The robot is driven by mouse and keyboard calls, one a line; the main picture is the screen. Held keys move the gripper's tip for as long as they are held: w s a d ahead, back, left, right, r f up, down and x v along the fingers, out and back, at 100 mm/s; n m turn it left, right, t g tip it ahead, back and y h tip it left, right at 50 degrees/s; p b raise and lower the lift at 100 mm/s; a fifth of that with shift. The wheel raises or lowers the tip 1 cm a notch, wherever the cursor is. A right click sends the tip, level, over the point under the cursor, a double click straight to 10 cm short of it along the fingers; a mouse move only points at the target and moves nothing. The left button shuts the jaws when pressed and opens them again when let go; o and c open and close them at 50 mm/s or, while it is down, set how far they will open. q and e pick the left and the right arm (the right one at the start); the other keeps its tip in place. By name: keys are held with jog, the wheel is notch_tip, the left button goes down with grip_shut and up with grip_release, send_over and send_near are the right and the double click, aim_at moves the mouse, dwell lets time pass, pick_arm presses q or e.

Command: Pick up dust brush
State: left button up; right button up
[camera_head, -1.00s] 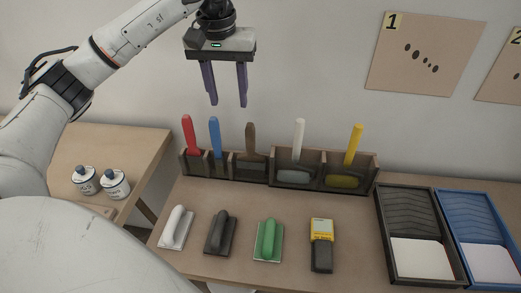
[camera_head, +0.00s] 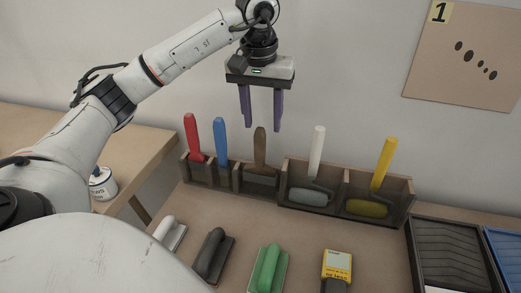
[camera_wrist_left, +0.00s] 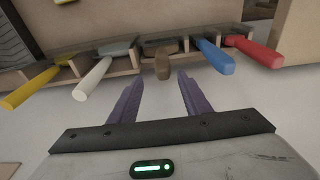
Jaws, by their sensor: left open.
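A brush with a brown handle (camera_head: 260,146), which I take to be the dust brush, stands upright in the middle slot of a dark wooden rack (camera_head: 298,203). Its lower part is hidden in the slot. In the left wrist view the brown handle (camera_wrist_left: 162,64) lies between and just beyond my fingertips. My left gripper (camera_head: 263,128) is open and empty, pointing down, with its purple fingers just above the handle's top in the head view. The left wrist view shows the gripper (camera_wrist_left: 157,76) with its fingers apart. My right gripper is not in view.
A red handle (camera_head: 193,138) and a blue handle (camera_head: 220,140) stand left of the brown one. A white roller handle (camera_head: 318,153) and a yellow one (camera_head: 384,163) stand right. A green-handled float (camera_head: 268,268) and other tools lie in front. A wall is behind.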

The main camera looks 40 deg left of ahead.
aim_at(261, 148)
pick_arm(q)
jog(key=f, duration=0.4)
jog(key=shift+w+a+f, duration=0.15)
jog(key=shift+w+a, duration=0.05)
jog(key=f, duration=0.4)
jog(key=shift+s+a+f+b, duration=0.15)
jog(key=shift+s+a+b, duration=0.1)
jog(key=shift+b, duration=0.15)
jog(key=shift+w+f, duration=0.15)
jog(key=shift+f, duration=0.35)
grip_shut()
jog(key=shift+r, duration=0.15)
